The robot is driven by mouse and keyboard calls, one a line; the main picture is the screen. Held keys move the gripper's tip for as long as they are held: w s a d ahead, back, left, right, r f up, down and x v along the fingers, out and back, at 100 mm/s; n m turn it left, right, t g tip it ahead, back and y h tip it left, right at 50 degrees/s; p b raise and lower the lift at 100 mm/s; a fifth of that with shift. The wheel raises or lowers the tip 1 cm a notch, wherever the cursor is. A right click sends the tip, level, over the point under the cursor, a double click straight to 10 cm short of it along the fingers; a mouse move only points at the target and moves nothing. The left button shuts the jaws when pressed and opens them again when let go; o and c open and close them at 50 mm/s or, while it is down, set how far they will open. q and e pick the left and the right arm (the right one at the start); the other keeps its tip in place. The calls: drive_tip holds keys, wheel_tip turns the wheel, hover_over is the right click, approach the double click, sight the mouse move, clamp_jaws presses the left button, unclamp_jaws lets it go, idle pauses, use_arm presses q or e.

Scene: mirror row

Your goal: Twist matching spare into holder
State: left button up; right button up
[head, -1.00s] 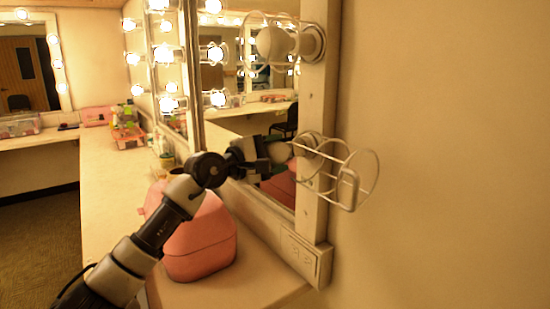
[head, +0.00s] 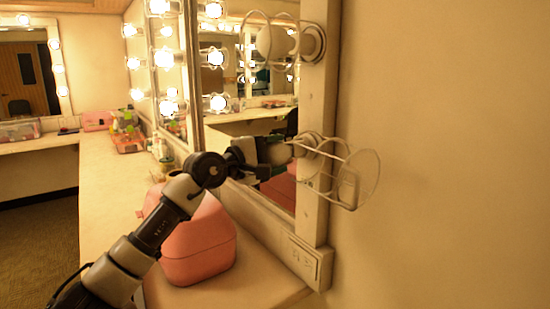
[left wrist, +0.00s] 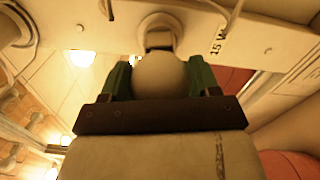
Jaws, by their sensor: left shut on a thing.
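A pale, unlit round bulb (left wrist: 160,76) sits between the green-padded fingers of my left gripper (head: 284,152), which is shut on it. In the left wrist view the bulb's neck lines up with the lower holder (left wrist: 158,30) and appears to meet it. I cannot tell how deep it sits. In the head view this lower holder (head: 311,141) is on the mirror frame, with its wire cage (head: 366,180) swung out to the right. The bulb is mostly hidden by the gripper there. A marking like "15 W" (left wrist: 217,38) is beside the holder. My right gripper is not in view.
Above, another holder (head: 314,43) has an unlit bulb (head: 271,42) in a wire cage. A pink case (head: 198,250) stands on the counter (head: 110,195) under my left arm. The wall at right is bare.

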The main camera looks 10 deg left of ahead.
use_arm(q)
drive_tip(key=shift+f+m+b, duration=0.1)
drive_tip(key=shift+m+b, duration=0.5)
drive_tip(key=o, duration=0.9)
